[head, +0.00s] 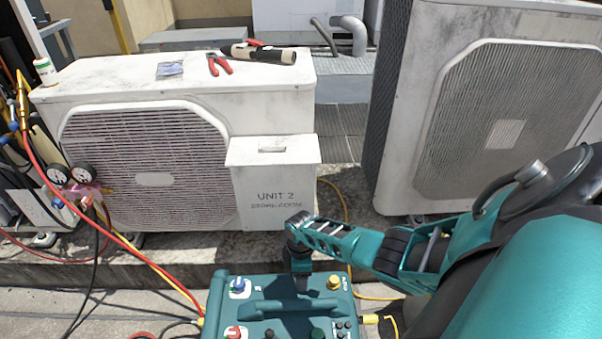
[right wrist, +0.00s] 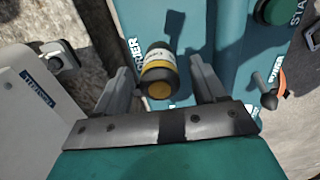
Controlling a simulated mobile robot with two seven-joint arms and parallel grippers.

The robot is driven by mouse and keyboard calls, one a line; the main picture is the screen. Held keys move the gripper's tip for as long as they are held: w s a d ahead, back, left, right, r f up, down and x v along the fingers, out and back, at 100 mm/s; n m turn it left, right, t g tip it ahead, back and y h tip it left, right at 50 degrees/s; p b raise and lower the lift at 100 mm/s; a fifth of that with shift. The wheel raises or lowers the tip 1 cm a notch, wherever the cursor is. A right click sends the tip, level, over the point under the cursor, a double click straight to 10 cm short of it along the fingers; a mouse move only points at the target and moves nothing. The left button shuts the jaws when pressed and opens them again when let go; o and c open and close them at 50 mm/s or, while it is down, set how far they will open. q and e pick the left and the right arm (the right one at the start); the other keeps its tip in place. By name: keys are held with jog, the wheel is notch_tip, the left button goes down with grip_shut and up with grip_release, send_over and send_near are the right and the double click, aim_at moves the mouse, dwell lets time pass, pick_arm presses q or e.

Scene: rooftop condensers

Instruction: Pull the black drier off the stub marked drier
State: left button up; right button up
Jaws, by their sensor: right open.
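The drier (right wrist: 160,72) shows in the right wrist view as a short dark cylinder with a pale label band and a yellow end. It sits at the lettering "DRIER" on the teal machine (right wrist: 205,20). The stub under it is hidden. My right gripper (right wrist: 159,68) is open, with one finger on each side of the drier; gaps show between fingers and drier. In the head view my right gripper (head: 301,284) points down over the teal machine (head: 218,300), and I cannot make out the drier there. My left gripper is not in view.
The machine's top also carries a blue knob (head: 239,285), a red knob (head: 235,332) and a yellow fitting (head: 334,283). A white condenser marked UNIT 2 (head: 275,200) stands behind. Red and yellow hoses (head: 150,262) run in from the left. A larger condenser (head: 410,150) stands right.

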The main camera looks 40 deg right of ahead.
jog(key=c, duration=1.3)
